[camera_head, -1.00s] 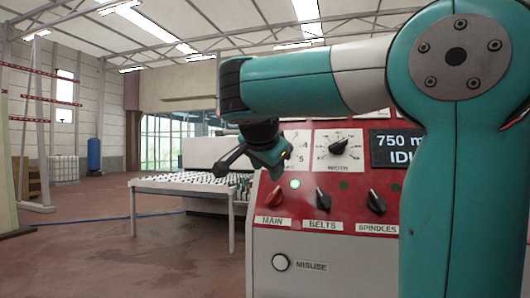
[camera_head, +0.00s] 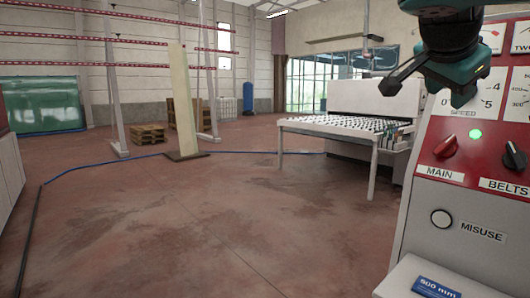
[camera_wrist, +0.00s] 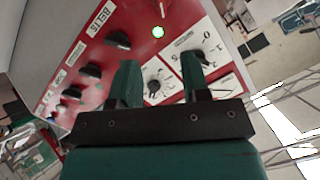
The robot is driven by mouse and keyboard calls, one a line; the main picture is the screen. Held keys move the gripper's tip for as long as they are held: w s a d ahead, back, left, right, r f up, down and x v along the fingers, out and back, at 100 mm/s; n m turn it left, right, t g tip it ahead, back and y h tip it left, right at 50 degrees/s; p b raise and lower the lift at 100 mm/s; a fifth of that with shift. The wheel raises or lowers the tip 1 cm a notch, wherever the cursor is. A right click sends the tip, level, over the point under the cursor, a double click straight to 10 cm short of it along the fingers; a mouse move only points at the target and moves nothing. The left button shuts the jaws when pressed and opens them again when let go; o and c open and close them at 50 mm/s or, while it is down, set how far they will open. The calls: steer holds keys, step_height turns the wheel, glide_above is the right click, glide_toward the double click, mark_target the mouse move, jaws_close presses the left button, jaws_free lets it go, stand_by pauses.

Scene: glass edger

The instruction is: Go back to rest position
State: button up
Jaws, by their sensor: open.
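My gripper (camera_head: 440,78) is at the upper right in the head view, in front of the red and white control panel (camera_head: 455,185) of the machine. In the wrist view my gripper (camera_wrist: 161,78) has its two teal fingers apart with nothing between them. Behind them the panel (camera_wrist: 100,55) shows tilted, with several black knobs and a lit green lamp (camera_wrist: 157,32). In the head view the MAIN knob (camera_head: 446,147) is red, and the BELTS knob (camera_head: 514,157) is black. I see no contact between the fingers and a knob.
A roller conveyor table (camera_head: 340,126) stands left of the panel. A upright board (camera_head: 183,100), pallets (camera_head: 148,136) and a metal rack (camera_head: 113,90) stand further left. A blue hose (camera_head: 100,168) lies on the floor. The middle floor (camera_head: 220,230) is clear.

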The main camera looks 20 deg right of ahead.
steer(key=w+a+f+n+y, duration=0.3)
steer(key=a+f+n+y, duration=0.4)
steer(key=a+f+n, duration=0.85)
steer(key=s+a+f+n+g+y, duration=0.5)
steer(key=s+a+f+n, duration=0.5)
steer(key=s+a, duration=0.4)
steer(key=shift+s+a+f+n+y, duration=0.3)
steer(key=shift+s+f+y, duration=0.25)
steer(key=shift+s, duration=0.45)
steer(key=shift+f, duration=0.1)
